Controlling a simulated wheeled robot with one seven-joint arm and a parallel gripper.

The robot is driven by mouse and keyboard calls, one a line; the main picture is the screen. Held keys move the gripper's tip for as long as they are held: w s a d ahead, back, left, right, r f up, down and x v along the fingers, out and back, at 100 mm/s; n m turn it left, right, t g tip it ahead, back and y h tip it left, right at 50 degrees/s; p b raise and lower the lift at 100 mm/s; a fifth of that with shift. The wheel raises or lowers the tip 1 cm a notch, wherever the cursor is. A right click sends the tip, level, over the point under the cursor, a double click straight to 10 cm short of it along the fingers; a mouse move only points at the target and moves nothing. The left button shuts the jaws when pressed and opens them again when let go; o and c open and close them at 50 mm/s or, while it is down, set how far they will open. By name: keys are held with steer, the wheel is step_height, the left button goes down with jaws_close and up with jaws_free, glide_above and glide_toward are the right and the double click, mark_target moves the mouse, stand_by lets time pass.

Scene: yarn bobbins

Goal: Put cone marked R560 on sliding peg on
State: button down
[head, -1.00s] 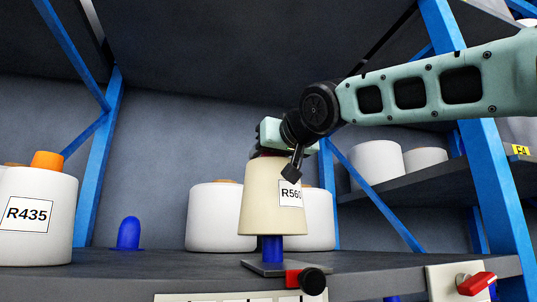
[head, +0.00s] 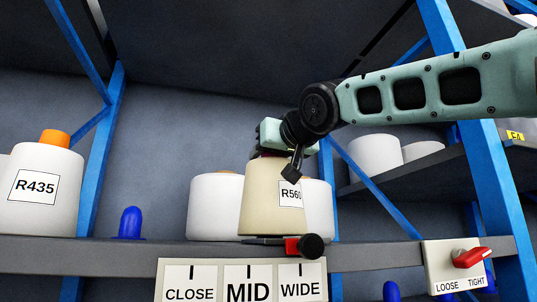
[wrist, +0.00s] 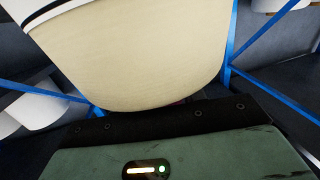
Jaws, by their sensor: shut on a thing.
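The cream cone marked R560 (head: 262,205) stands upright over the sliding peg, with its lower end at or just above the peg's dark base plate (head: 262,240). The blue peg itself is hidden inside the cone. My gripper (head: 277,155) is shut on the cone's top; one dark finger shows at its right side, beside the label. In the wrist view the cone (wrist: 135,50) fills the upper middle, and the fingertips are hidden. The slide's red clamp (head: 292,247) with a black knob (head: 311,246) sits at the shelf's front edge.
A sign (head: 241,281) reads CLOSE, MID, WIDE; the red clamp is nearest WIDE. A red lever (head: 471,257) sits on a LOOSE/TIGHT plate. White cone R435 (head: 40,195) stands left, near an empty blue peg (head: 130,223). White cones (head: 213,208) stand close behind the R560 cone.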

steer(key=shift+f+b, duration=0.2)
steer(key=shift+b, duration=0.2)
steer(key=c, duration=0.7)
jaws_free()
steer(key=shift+c, duration=0.2)
steer(key=shift+f, duration=0.15)
steer(key=b+v, duration=0.6)
steer(key=v, duration=1.1)
steer(key=shift+s+d, duration=0.2)
